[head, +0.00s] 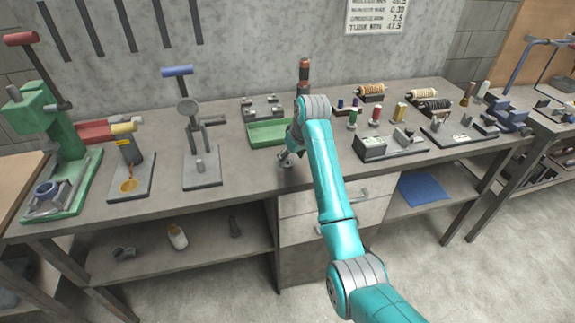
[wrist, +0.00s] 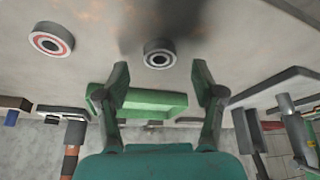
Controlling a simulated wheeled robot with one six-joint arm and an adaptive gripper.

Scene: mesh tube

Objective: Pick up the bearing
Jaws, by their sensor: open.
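Two short ring-shaped bearings lie on the grey bench in the wrist view. One is a plain grey bearing (wrist: 159,54) with a dark centre, and the other is a bearing with a red ring (wrist: 51,39) on its face, further left. My gripper (wrist: 160,80) is open and empty. The plain bearing lies just beyond its fingertips, lined up with the gap between them and not touched. In the head view my gripper (head: 291,154) is low over the bench's front part, and the arm hides some of the area around it.
A green tray (head: 268,133) lies behind my gripper. A press stand (head: 202,180) is to the left, and a grey block fixture (head: 372,147) with spools behind it is to the right. The bench's front edge (head: 245,192) is close to my gripper.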

